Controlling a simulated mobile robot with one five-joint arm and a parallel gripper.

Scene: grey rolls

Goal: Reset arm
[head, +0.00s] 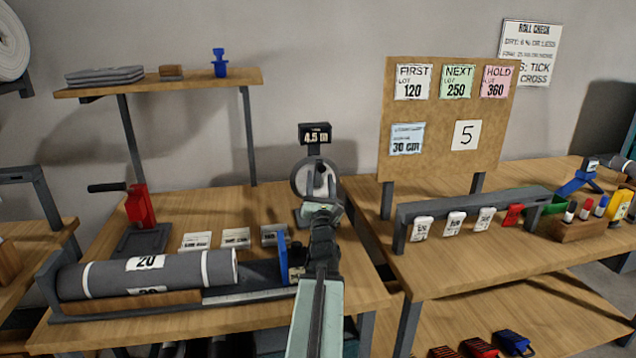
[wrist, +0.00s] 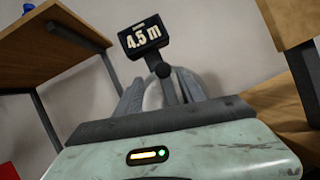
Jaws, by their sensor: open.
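My arm reaches up from the bottom middle of the head view, with my gripper (head: 320,195) at its far end in front of a round grey wheel and a dark meter. In the wrist view my gripper (wrist: 168,92) shows two grey fingers standing apart, with nothing seen held between them. The dark meter (head: 315,133) reads 4.5 m and stands behind my gripper. It also shows in the wrist view (wrist: 143,36), above the fingers. Whether the fingers touch the wheel cannot be told.
A grey roll (head: 150,272) marked 20 lies in a cradle on the left table. A blue upright plate (head: 283,258) stands close left of my arm. A red crank clamp (head: 140,208) stands farther left. A grey rack (head: 470,208) with tags and a corkboard (head: 440,155) stand at right.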

